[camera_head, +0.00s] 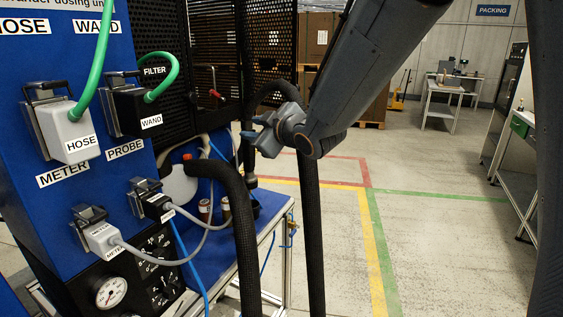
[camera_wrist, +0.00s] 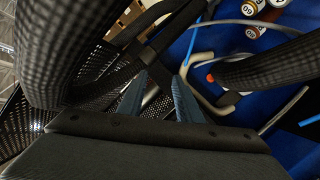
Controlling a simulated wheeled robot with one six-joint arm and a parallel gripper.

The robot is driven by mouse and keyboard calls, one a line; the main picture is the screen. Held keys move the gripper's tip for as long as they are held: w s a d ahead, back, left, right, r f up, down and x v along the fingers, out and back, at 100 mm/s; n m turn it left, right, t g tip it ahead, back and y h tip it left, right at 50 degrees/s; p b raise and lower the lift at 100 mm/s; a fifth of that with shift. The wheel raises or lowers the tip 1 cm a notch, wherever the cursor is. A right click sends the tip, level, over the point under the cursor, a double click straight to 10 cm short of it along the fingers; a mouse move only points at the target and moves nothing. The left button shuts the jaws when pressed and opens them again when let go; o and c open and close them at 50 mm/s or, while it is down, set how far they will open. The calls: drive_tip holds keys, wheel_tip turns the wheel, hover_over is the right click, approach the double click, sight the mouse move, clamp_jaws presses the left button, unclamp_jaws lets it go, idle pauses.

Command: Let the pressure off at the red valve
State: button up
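A small red handle (camera_head: 216,95), which looks like the red valve, shows against the dark perforated cage in the head view. Its fitting is too small to make out. My gripper (camera_head: 252,128) is in the air to the right of it and a little lower in the picture, by the black corrugated hoses. In the wrist view the two blue-grey fingers of my gripper (camera_wrist: 158,84) stand apart with nothing seen held between them. I cannot make out the red handle in the wrist view.
Thick black hoses (camera_head: 235,215) loop close to my gripper. The floor at right is open.

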drive_tip(key=s+d+f+m+g+h+b, duration=0.1)
drive_tip(key=d+f+m+h+b, duration=0.1)
drive_tip(key=d+f, duration=0.4)
drive_tip(key=shift+s+d+f+m+h, duration=0.3)
drive_tip(key=shift+s+d+m+h, duration=0.1)
drive_tip(key=shift+d+m+h, duration=0.15)
drive_tip(key=shift+a, duration=0.1)
